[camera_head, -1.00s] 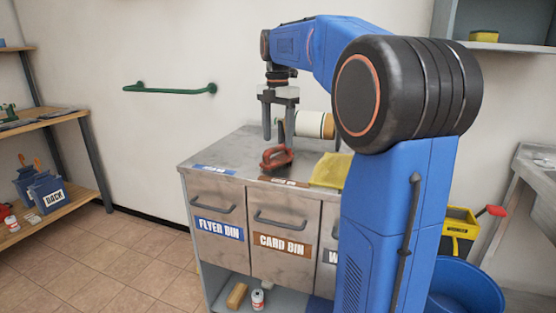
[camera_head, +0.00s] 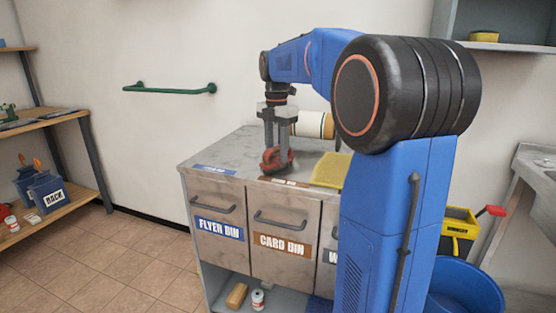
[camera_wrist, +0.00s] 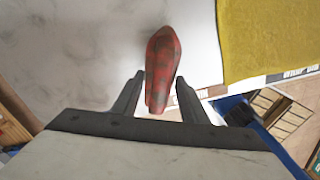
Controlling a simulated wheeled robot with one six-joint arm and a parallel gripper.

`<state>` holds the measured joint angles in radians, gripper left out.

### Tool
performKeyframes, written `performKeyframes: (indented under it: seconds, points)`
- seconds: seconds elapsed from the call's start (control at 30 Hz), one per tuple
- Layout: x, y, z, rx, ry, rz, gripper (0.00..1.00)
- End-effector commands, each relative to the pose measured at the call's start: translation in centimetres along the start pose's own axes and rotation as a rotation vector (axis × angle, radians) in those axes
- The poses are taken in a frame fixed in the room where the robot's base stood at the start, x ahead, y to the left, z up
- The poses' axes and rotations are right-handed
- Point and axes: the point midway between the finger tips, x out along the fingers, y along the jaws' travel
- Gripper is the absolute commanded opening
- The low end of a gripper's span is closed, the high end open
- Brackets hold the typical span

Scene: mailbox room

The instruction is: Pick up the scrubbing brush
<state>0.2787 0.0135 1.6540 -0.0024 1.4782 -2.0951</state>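The scrubbing brush appears to be the worn red object (camera_head: 277,161) on the grey counter, near its front edge above the card bin; its bristles are not visible. My gripper (camera_head: 277,150) points straight down over it. In the wrist view the red object (camera_wrist: 162,68) lies lengthwise between the two dark fingers of my gripper (camera_wrist: 153,92), with a visible gap on each side. Its far end sticks out past the fingertips. The gripper is open around it and does not clearly touch it.
A yellow cloth (camera_head: 328,172) lies on the counter (camera_head: 225,155) just right of the red object. A pale roll (camera_head: 310,124) is behind the gripper. Drawers marked flyer bin (camera_head: 217,212) and card bin (camera_head: 281,227) are below. The counter's left part is clear.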

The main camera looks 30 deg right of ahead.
Motion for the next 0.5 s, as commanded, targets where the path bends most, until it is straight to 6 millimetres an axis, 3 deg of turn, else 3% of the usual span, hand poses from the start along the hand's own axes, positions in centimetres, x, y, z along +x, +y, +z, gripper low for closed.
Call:
performKeyframes:
  seconds: [0.3,0.5]
  points:
    - [-0.3,0.0,0.0,0.0,0.0,0.001,0.15]
    - [-2.8,0.1,0.0,0.0,-0.002,0.003,0.15]
